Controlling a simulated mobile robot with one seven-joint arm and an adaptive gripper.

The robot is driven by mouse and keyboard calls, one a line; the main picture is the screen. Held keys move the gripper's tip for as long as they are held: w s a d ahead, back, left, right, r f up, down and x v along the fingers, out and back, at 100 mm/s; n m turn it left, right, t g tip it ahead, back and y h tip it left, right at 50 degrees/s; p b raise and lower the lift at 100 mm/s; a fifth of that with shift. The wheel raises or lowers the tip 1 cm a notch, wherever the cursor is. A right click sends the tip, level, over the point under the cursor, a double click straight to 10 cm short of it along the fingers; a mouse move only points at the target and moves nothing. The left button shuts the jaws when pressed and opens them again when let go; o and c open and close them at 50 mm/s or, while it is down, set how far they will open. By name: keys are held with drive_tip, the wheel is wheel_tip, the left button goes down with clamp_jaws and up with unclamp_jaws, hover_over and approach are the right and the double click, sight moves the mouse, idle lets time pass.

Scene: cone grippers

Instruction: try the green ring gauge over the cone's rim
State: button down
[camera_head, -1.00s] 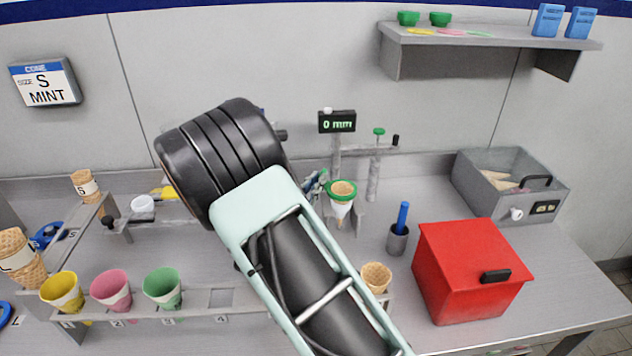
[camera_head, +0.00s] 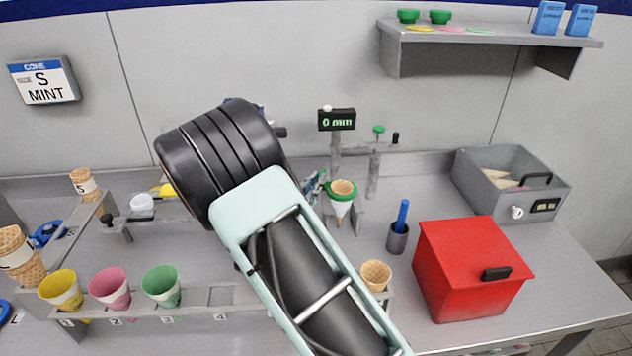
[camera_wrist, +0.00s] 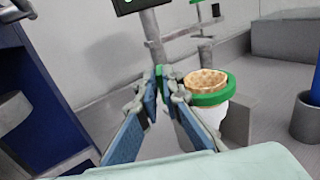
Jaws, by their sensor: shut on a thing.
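The waffle cone (camera_head: 343,187) stands upright in a holder right of my gripper, with a white sleeve below its top. The green ring gauge (camera_head: 339,195) is around the cone's upper part. In the wrist view the cone's rim (camera_wrist: 207,79) shows above the green ring (camera_wrist: 212,99), which circles it just below. My gripper (camera_wrist: 165,88) is shut on the ring's near-left side; the exact grip spot is partly hidden by the fingers. In the head view my arm covers most of the gripper.
A display (camera_head: 337,120) behind the cone reads 0 mm. A red box (camera_head: 465,270), a grey bin (camera_head: 510,185) and a cup with a blue tool (camera_head: 397,238) stand to the right. Another cone (camera_head: 376,275) sits in the front rack. Yellow, pink and green cups stand front left.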

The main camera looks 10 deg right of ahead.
drive_tip(key=shift+s+f, duration=0.1)
drive_tip(key=shift+r+p, duration=0.85)
drive_tip(key=shift+r, duration=0.45)
drive_tip(key=shift+f+b, duration=1.2)
drive_tip(key=shift+f, duration=0.2)
idle(1.8)
drive_tip(key=shift+r, duration=0.3)
drive_tip(key=shift+r+p, duration=0.85)
drive_tip(key=shift+r, duration=0.15)
drive_tip(key=shift+f+b, duration=0.4)
drive_tip(key=shift+b, duration=0.05)
idle(1.7)
